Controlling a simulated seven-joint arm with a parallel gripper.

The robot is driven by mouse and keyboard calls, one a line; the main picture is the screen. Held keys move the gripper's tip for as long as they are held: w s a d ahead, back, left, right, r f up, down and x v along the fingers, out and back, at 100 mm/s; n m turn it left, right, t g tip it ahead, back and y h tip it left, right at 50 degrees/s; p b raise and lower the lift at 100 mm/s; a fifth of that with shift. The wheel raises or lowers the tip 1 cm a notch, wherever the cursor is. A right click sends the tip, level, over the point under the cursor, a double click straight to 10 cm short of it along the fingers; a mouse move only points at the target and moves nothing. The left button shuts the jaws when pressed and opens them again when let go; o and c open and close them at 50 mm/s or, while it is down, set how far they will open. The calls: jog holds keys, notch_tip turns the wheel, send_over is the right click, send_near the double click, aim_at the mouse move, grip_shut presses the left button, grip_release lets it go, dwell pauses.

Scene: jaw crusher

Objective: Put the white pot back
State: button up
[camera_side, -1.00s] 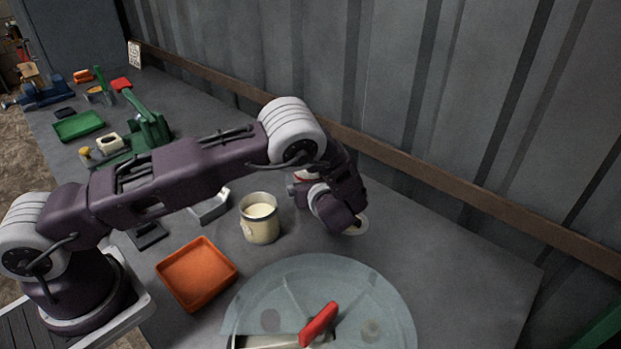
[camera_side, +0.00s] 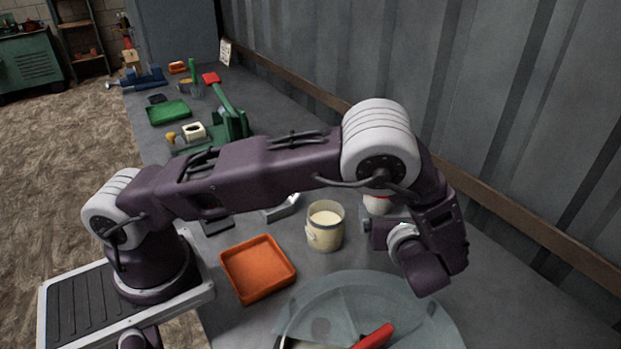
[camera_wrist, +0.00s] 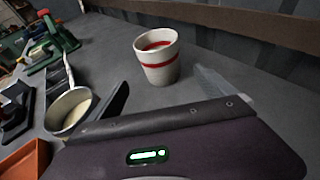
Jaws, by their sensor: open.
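The white pot (camera_wrist: 157,55), with a red band and a red inside rim, stands upright on the bench in the wrist view. In the side view only a piece of the white pot (camera_side: 377,205) shows behind my arm. My gripper (camera_wrist: 162,80) is open and empty, with a dark finger at left and a pale grey finger at right. The pot stands beyond the gap between the fingertips, seemingly apart from them. In the side view my wrist hides the fingers.
A cream-filled jar (camera_side: 324,228) stands close left of my gripper, also in the wrist view (camera_wrist: 68,113). An orange tray (camera_side: 258,270) and a round glassy disc (camera_side: 340,300) with a red-handled tool (camera_side: 374,337) lie nearer. The wall has a brown rail (camera_side: 500,205).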

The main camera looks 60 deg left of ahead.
jog(key=s+a+r+n+g+h, duration=0.2)
jog(key=s+a+r+n+g, duration=0.1)
jog(key=s+r+n, duration=0.35)
jog(key=s+a+r+n+g+h, duration=0.2)
jog(key=s+a+r+n+g, duration=0.15)
jog(key=s+r+n, duration=0.35)
jog(key=s+d+r+n+t+h, duration=0.2)
jog(key=s+r+n+h, duration=0.1)
jog(key=s, duration=0.5)
jog(key=s+d+r+n+t+h, duration=0.2)
jog(key=s+d+r+n+h, duration=0.1)
jog(key=s+r+n, duration=0.3)
jog(key=s+n+h, duration=0.1)
jog(key=s+n, duration=0.1)
jog(key=s, duration=0.1)
jog(key=shift+s, duration=0.2)
